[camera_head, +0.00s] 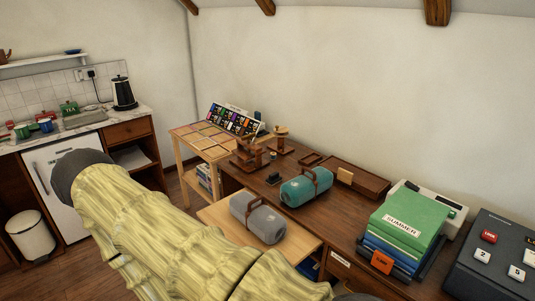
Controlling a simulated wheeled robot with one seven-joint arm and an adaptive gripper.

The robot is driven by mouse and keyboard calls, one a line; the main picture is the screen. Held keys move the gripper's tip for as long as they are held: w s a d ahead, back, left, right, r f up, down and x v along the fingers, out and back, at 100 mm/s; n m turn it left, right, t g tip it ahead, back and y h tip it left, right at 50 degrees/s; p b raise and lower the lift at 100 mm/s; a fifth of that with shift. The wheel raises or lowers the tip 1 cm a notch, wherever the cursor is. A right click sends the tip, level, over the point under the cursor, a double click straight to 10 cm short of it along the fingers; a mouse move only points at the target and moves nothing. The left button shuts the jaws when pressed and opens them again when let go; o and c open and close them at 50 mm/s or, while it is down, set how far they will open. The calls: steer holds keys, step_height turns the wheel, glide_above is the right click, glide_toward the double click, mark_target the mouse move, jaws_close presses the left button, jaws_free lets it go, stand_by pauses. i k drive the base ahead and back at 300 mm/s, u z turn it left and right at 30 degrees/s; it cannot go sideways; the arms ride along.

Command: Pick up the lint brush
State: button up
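I cannot pick out a lint brush for certain in the head view. The wooden desk (330,222) carries small brown wooden items (249,155) at its far left, too small to tell apart, and a small dark object (272,178) near its left edge. My large yellow, ridged arm crosses the lower left and hides part of the floor and furniture. My gripper is not visible.
A grey strapped case (258,218) sits on a pulled-out light board (215,212); a teal strapped case (306,187) stands behind it on the desk. Green and blue folders (407,222) and a big-keyed machine (497,255) fill the right. A white bin (31,236) stands left.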

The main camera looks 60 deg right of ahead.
mark_target(273, 178)
steer(key=z, duration=0.65)
steer(key=i, duration=1)
steer(key=z, duration=1.05)
